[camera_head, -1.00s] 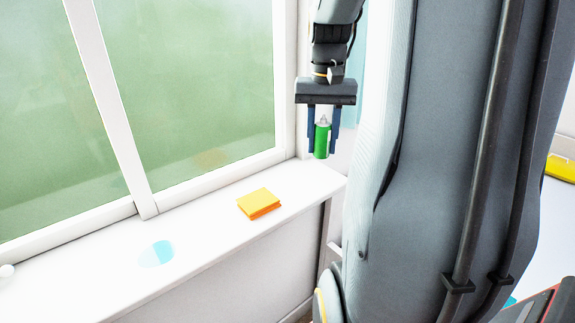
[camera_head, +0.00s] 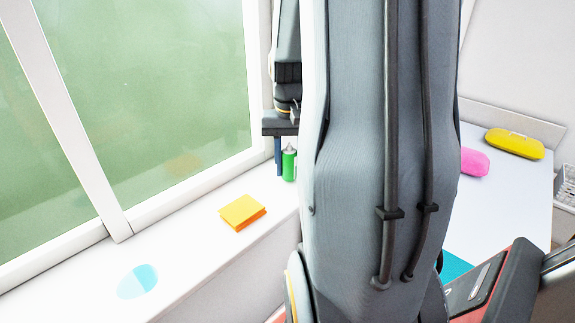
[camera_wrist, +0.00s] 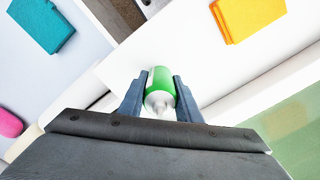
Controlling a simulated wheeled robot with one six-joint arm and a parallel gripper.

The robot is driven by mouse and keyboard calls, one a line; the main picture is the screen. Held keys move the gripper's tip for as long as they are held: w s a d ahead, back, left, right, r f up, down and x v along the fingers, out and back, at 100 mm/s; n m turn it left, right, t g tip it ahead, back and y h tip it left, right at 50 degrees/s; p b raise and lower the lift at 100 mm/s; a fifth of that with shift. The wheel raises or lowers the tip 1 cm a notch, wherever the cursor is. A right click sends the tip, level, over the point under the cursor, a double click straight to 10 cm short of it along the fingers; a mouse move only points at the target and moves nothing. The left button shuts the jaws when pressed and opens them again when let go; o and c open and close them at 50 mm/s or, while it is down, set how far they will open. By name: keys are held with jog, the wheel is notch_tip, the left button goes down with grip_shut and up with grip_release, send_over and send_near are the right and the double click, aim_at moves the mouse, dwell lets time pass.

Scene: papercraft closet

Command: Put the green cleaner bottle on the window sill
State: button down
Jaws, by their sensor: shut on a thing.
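The green cleaner bottle (camera_head: 289,165) is a small upright green cylinder with a pale grey top. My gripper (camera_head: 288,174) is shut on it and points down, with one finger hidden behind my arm. In the wrist view the bottle (camera_wrist: 160,82) sits between both fingers (camera_wrist: 159,98). The white window sill (camera_head: 185,248) runs along the window. The bottle shows at the sill's far end; I cannot tell whether it touches the sill. The sill also shows in the wrist view (camera_wrist: 185,48).
An orange-yellow block (camera_head: 242,212) lies on the sill near the bottle. A pale blue and white disc (camera_head: 138,282) lies closer to me. At right, a white table (camera_head: 515,205) holds a yellow case (camera_head: 515,143), a pink item (camera_head: 474,161) and a teal item (camera_head: 455,266).

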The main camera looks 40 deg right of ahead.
aim_at(290, 146)
jog(key=shift+f, duration=0.45)
jog(key=shift+f, duration=0.15)
jog(key=c, duration=1.3)
grip_release()
notch_tip(290, 146, up, 12)
jog(key=shift+r+b, duration=0.2)
jog(key=shift+b, duration=1.05)
jog(key=shift+s, duration=0.1)
